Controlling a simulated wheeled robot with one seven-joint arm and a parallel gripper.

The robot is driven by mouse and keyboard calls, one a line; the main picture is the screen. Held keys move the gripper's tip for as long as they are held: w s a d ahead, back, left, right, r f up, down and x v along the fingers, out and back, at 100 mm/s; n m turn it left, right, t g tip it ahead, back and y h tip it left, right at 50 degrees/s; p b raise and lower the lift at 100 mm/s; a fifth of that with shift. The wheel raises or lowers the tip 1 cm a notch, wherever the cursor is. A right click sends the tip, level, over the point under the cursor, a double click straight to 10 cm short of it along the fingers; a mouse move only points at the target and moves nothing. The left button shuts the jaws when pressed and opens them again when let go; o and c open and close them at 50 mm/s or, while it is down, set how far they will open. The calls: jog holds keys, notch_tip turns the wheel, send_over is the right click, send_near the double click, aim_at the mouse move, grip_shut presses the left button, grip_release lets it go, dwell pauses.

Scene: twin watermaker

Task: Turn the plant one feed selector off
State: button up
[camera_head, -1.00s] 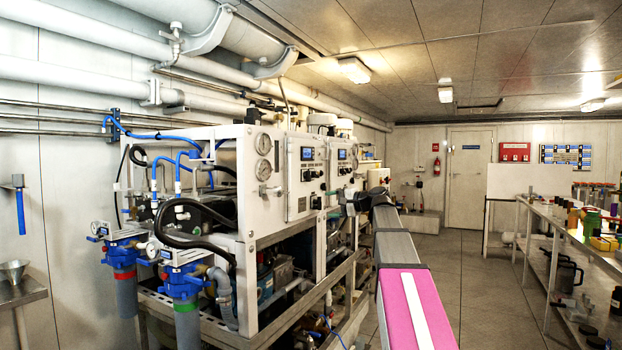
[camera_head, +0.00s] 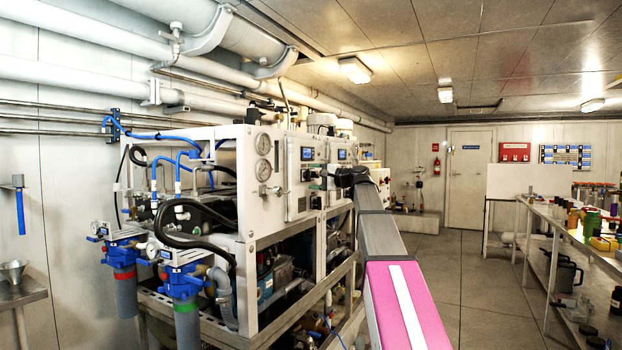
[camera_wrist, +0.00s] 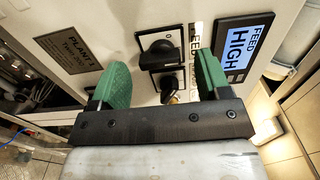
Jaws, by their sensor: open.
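The plant one panel (camera_head: 304,205) is on the front of the white machine frame. In the wrist view a dark plate (camera_wrist: 72,50) seems to read "PLANT 1". A black knob (camera_wrist: 158,48) in a framed square is just beyond my fingertips. A second control (camera_wrist: 168,84) sits below it between my fingers, partly hidden by my gripper. A label (camera_wrist: 194,42) starting "FEED" is beside them; I cannot tell which control it names. A display (camera_wrist: 246,48) reads "FEED HIGH". My gripper (camera_wrist: 160,72) is open, green fingers apart, with nothing held. In the head view it is small and dark by the panel.
Gauges (camera_head: 263,157) and black and blue hoses are left of the panel. Blue filter housings (camera_head: 182,275) stand in front on the left. A second panel (camera_head: 341,160) lies further back. The floor (camera_head: 480,280) is clear between the machine and the right-hand shelf (camera_head: 560,235).

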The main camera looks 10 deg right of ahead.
jog(key=shift+x, duration=0.9)
jog(key=c, duration=0.9)
jog(key=shift+n, duration=0.3)
jog(key=n, duration=1.1)
jog(key=shift+d, duration=0.1)
jog(key=shift+n, duration=0.3)
